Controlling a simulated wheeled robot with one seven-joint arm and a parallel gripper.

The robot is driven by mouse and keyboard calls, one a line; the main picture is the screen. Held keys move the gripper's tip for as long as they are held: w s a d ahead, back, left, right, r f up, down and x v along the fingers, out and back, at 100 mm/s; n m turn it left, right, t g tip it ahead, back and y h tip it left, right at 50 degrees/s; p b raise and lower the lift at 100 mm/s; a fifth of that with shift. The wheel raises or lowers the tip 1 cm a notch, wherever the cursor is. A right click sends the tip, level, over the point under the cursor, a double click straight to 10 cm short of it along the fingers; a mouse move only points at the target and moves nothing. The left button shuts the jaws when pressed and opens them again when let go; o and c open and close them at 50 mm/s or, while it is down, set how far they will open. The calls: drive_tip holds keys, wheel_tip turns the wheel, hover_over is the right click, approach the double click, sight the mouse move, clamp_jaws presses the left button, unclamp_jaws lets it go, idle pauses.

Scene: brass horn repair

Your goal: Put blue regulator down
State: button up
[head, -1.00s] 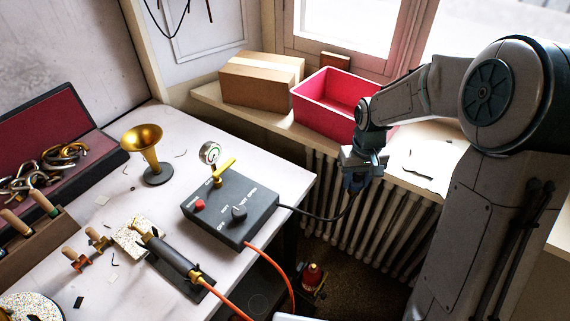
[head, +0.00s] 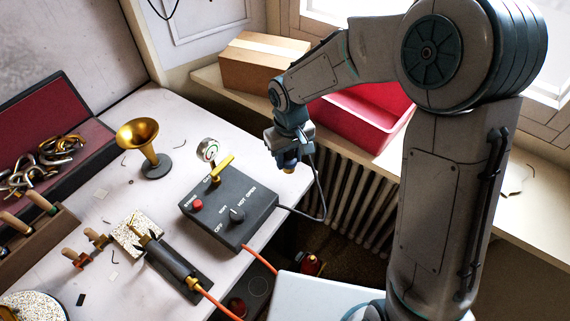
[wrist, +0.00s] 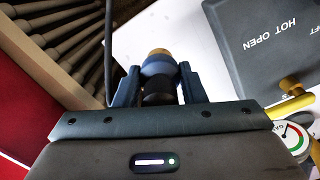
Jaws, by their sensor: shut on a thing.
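The blue regulator (wrist: 157,67) is a small blue round body with a brass end and a dark lower part. It sits between the two fingers of my gripper (wrist: 160,88) in the wrist view. In the head view my gripper (head: 287,158) is shut on it and holds it in the air, just off the right edge of the workbench (head: 285,192) and in front of the radiator. A little of the regulator's brass end shows under the fingers. A dark hose runs beside the gripper toward the grey control box (head: 229,213).
The control box has a red button, a knob, a yellow lever and a gauge (head: 208,150). A brass horn bell (head: 144,143) stands behind it. A torch-like tool (head: 172,262) lies in front. A red bin (head: 365,115) and cardboard box (head: 262,62) are on the sill. Bare bench lies between bell and box.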

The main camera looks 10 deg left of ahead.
sight(285, 167)
drive_tip(key=shift+w+a+f, duration=0.1)
drive_tip(key=shift+a+f, duration=0.25)
drive_tip(key=shift+a, duration=0.2)
drive_tip(key=shift+f+p, duration=0.3)
drive_tip(key=shift+f, duration=1.65)
drive_tip(key=shift+f, duration=0.2)
drive_tip(key=o, duration=1.2)
drive_tip(key=shift+r, duration=0.1)
